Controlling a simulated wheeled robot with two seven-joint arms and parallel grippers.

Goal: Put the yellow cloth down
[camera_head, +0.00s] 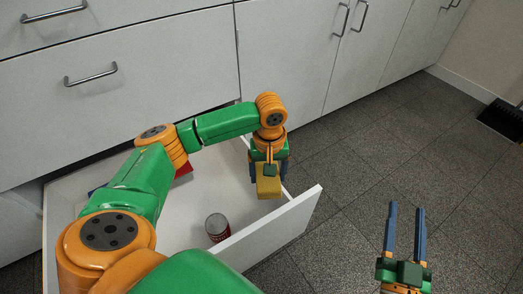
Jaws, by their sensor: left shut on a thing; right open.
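The yellow cloth (268,187) is a small yellow block-like shape held in my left gripper (269,178). The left gripper points down and is shut on it, above the right-hand part of an open white drawer (300,212). I cannot tell whether the cloth touches the drawer. My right gripper (406,215) is open and empty, its two blue fingers pointing up the picture over the dark floor at the lower right.
A can (217,227) with a red side stands inside the drawer near its front wall. A red and blue item (183,170) lies farther back, partly hidden by my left arm. Closed white cabinets (290,60) stand behind.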

